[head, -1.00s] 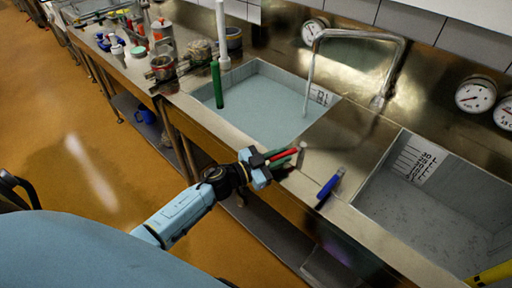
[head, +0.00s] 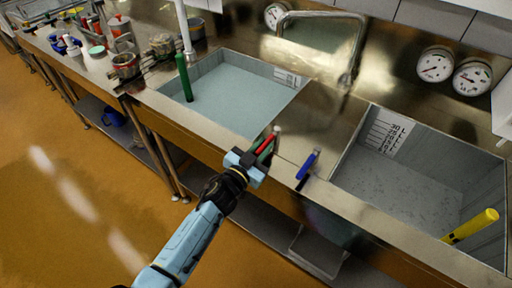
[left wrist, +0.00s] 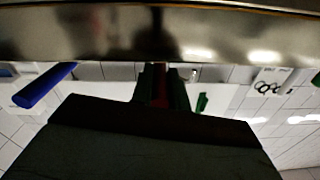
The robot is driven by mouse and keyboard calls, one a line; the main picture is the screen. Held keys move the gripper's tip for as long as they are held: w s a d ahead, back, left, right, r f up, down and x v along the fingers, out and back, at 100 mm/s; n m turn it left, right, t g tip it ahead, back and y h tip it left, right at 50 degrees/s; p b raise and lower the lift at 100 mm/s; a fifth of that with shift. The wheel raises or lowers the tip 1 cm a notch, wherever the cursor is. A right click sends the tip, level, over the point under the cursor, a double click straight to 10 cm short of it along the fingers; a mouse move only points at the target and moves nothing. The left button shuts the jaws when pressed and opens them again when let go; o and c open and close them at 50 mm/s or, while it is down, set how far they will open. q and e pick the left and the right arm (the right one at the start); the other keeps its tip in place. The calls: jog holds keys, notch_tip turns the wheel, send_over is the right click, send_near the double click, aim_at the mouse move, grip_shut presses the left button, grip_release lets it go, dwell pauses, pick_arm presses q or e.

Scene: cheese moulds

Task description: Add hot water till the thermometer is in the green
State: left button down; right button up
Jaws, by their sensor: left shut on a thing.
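My left gripper (head: 264,150) is shut on the red lever (head: 268,142) at the front edge of the counter. In the left wrist view the red lever (left wrist: 160,85) shows between the dark fingers. The blue lever (head: 308,164) stands free to its right. The left basin (head: 235,105) holds pale blue water, and a green upright handle (head: 184,78) stands in it. The metal spout (head: 345,50) arches above; I see no stream from it. Round dials (head: 435,65) (head: 472,77) (head: 277,15) are on the back wall, too small to read. My right gripper is not in view.
A grey right basin (head: 400,180) looks empty of water, with a yellow handle (head: 470,226) at its corner. Pots (head: 125,66) and bottles crowd the counter's far left. A lower shelf with a blue mug (head: 113,118) runs beneath. The floor at left is clear.

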pick_arm(q)
jog(key=shift+f, duration=0.1)
jog(key=c, duration=1.4)
grip_release()
jog(key=shift+o, duration=0.2)
jog(key=shift+s, duration=0.15)
jog(key=p+v, duration=0.1)
jog(key=v, duration=1.2)
jog(key=shift+a, duration=0.1)
